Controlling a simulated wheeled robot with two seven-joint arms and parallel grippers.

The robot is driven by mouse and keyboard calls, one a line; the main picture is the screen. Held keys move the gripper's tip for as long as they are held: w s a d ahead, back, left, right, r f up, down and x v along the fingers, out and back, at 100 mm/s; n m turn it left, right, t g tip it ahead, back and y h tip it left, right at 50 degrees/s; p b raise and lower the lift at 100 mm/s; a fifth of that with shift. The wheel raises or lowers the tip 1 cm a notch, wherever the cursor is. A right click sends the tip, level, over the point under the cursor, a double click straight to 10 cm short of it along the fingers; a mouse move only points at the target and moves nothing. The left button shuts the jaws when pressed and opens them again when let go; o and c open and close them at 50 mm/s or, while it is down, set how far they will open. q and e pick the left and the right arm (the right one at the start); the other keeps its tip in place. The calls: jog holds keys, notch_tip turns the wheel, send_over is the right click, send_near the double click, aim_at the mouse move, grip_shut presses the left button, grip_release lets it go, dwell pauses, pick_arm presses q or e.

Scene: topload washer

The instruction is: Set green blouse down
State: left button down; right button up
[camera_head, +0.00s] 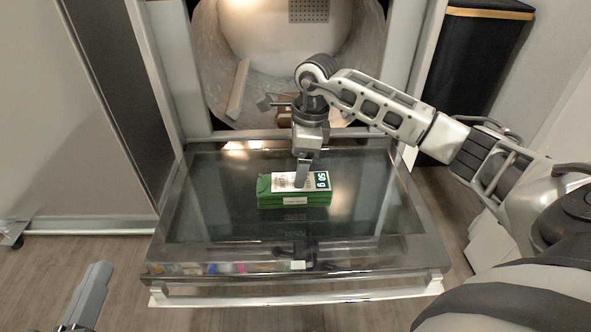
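The green blouse (265,188) looks like a small, flat, folded green stack with a white label and a dark tag on top. It lies on, or just over, the dark glass panel of the washer's lowered door (210,210). My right gripper (303,178) comes down from above, its visible finger overlapping the top of the blouse. Its other finger is hidden, so I cannot tell whether it grips the cloth. My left gripper (90,292) shows only in part at the bottom left, away from the door. Its opening cannot be judged.
The open washer drum (225,65) is behind the door, with a few small items low inside it. A black bin (475,60) with a wooden rim stands at the back right. Bare glass lies on both sides of the blouse.

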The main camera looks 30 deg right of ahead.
pick_arm(q)
jog(key=shift+s+f+g+p, duration=0.45)
jog(key=shift+f+g+p, duration=0.15)
jog(key=shift+f, duration=0.15)
pick_arm(e)
jog(key=r, duration=0.5)
jog(key=shift+s+d, duration=0.2)
jog(key=shift+d, duration=0.1)
